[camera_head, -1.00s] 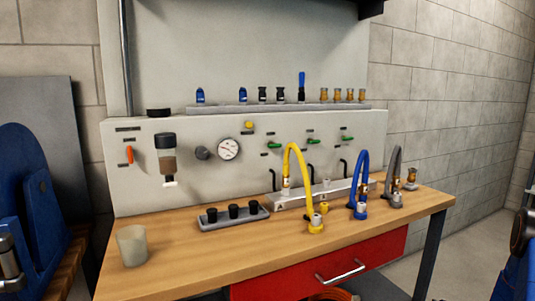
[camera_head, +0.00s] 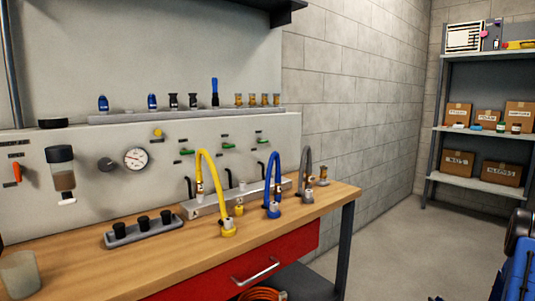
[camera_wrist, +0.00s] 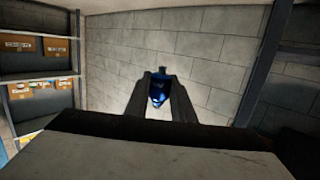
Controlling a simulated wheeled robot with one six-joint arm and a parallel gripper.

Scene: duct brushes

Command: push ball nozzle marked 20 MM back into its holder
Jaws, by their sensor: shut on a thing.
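In the wrist view my gripper (camera_wrist: 157,92) is shut on a small blue nozzle-like piece (camera_wrist: 158,90) with a darker tip pointing up in the picture. No marking on it can be read, so I cannot tell whether it is the 20 MM one. In the head view several blue, black and brass pieces stand upright on a grey rail (camera_head: 180,115) above the panel. Two short blue pieces (camera_head: 103,103) are at its left. I cannot tell which place is the holder. The gripper is not clearly seen in the head view.
The wooden bench (camera_head: 180,257) carries a grey tray (camera_head: 145,233) with black pieces, a cup (camera_head: 20,273) and yellow, blue and grey hoses. A shelf with boxes (camera_head: 458,115) stands at the far right. Floor between is free.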

